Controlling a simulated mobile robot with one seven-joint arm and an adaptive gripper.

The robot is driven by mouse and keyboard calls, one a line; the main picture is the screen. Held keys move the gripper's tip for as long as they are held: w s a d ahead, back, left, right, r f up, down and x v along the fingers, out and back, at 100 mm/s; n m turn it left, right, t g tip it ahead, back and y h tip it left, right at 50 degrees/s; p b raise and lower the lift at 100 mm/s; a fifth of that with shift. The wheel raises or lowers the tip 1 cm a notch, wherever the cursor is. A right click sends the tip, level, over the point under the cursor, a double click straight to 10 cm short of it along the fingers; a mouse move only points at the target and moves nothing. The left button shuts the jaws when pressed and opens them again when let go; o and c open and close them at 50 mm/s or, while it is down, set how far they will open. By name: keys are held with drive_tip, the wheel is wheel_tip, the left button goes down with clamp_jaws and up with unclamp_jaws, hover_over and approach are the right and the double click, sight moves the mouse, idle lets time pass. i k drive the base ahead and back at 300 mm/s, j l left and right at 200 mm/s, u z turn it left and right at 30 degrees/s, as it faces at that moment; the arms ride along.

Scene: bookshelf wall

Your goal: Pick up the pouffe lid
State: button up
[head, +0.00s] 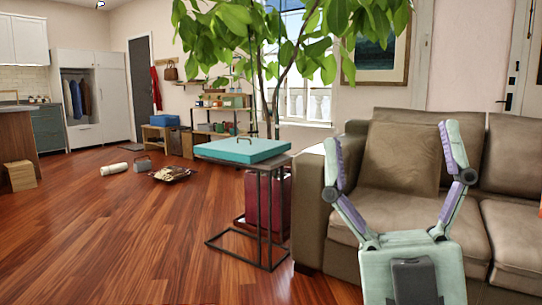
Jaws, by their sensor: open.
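The brown sofa (350,245) stands right of the side table. A dark red box (268,195) sits behind the table's frame. A leafy plant (325,40) hangs over the lid. A white cylinder (114,169) and a tray (171,174) lie on the floor. The left foreground floor is clear.

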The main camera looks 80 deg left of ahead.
sight(244, 150)
drive_tip(key=u, duration=2.8)
